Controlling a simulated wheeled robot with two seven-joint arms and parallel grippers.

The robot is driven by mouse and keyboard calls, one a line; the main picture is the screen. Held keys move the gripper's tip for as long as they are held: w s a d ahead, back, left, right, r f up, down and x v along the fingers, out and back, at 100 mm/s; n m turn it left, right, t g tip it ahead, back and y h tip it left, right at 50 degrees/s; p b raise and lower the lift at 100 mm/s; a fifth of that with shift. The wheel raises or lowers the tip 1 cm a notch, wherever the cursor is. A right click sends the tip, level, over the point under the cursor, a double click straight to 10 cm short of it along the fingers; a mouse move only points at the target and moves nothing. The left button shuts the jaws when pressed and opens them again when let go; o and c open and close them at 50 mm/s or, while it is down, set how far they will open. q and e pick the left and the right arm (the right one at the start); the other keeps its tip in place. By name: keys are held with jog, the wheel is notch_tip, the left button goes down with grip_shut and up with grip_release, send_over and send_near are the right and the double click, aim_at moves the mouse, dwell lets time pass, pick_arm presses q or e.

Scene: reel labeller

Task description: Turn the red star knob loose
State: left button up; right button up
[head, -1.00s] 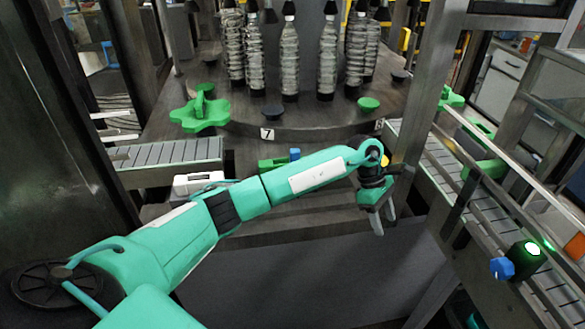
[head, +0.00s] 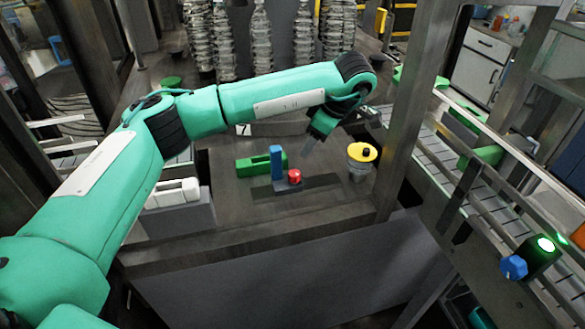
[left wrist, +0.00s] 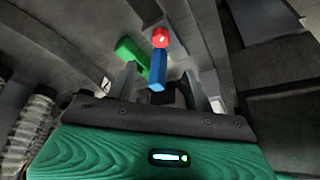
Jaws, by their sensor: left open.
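The red knob (head: 294,176) sits low on a small dark base on the table, right beside an upright blue bar (head: 276,162). The knob also shows in the left wrist view (left wrist: 160,37), beyond the blue bar (left wrist: 157,70). My left gripper (head: 309,147) points down above and slightly right of the knob in the head view, apart from it. In the left wrist view its fingers (left wrist: 159,74) are spread with nothing held between them. The knob's star shape is too small to make out. My right gripper is not in view.
A yellow-topped container (head: 361,158) stands to the right. A white case (head: 174,192) is at the left. Several bottles stand behind my arm. A metal post (head: 410,110) and conveyor (head: 440,165) bound the right side.

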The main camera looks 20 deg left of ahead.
aim_at(294, 173)
pick_arm(q)
jog(key=p+x, duration=0.4)
jog(key=x, duration=0.7)
jog(key=shift+f, duration=0.1)
jog(key=shift+a+f, duration=0.2)
jog(key=shift+f, duration=0.35)
jog(key=c, duration=1)
